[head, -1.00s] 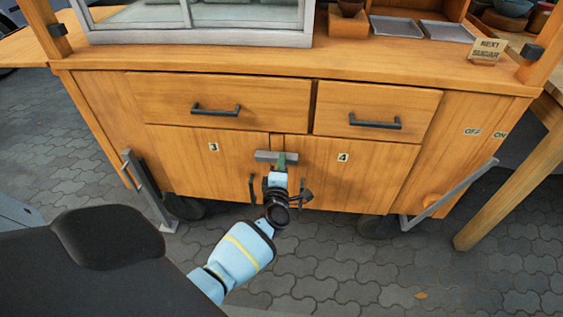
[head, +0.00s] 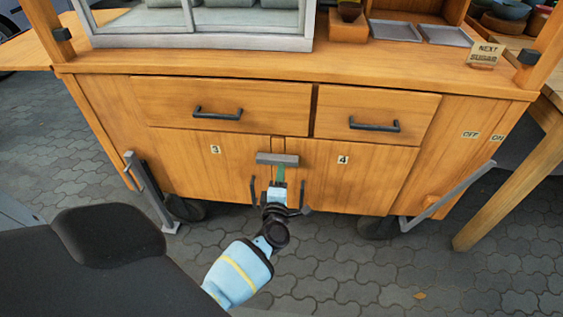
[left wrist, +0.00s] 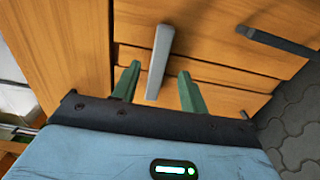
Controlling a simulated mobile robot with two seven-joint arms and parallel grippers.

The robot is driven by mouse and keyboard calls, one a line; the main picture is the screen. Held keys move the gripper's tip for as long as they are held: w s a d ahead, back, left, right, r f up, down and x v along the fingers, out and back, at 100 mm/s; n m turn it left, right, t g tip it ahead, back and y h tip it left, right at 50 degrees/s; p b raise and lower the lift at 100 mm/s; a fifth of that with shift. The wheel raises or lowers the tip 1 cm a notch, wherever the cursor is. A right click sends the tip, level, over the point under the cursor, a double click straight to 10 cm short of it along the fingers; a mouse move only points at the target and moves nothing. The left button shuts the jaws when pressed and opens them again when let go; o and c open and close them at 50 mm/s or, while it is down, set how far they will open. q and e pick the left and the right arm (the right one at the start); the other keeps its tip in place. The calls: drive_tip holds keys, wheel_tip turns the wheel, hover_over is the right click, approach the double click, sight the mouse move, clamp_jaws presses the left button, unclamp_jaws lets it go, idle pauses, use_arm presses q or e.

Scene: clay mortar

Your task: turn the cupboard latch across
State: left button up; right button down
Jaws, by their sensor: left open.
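The cupboard latch (head: 277,159) is a grey bar lying level across the seam between the doors marked 3 (head: 200,165) and 4 (head: 365,180), below the drawers. It also shows in the left wrist view (left wrist: 160,62). There the bar's lower end lies between the fingers as seen in the picture. My left gripper (head: 280,174) is open, just below the latch in the head view. Its green fingers in the left wrist view (left wrist: 156,88) stand apart, one on each side of the bar. I cannot tell whether either finger touches it. My right gripper is not in view.
Dark drawer handles (head: 217,113) (head: 374,124) stick out above. Vertical door handles flank my left wrist. Grey slanted bars (head: 150,190) (head: 450,195) stand at both cart ends. Paved floor (head: 320,270) is open in front.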

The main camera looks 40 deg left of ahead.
use_arm(q)
drive_tip(key=v, duration=0.3)
drive_tip(key=shift+s+d+p, duration=0.1)
drive_tip(key=shift+s+p, duration=0.1)
drive_tip(key=shift+p, duration=0.1)
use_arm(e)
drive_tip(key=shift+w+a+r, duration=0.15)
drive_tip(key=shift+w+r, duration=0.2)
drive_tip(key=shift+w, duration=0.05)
